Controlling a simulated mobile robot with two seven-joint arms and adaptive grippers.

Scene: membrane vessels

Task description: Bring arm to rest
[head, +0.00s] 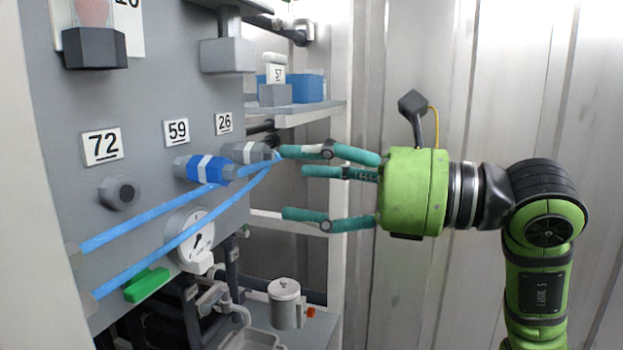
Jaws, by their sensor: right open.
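My right gripper (300,184) has teal fingers on a green body and comes in from the right side. Its fingers are spread open and point left toward the grey panel (150,85). The upper fingertip is close to the grey fitting (246,152) below label 26 and to the end of a blue hose (190,240); I cannot tell whether they touch. Nothing shows between the fingers. The green arm bends down at the right edge. My left gripper is not in view.
A blue fitting (200,169) with a second blue hose (140,220), a dark knob (118,193) and a gauge (190,240) are on the panel. A shelf (310,112) holds a blue box (306,88). A metal canister (287,303) stands below. Right of the rack is a bare metal wall.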

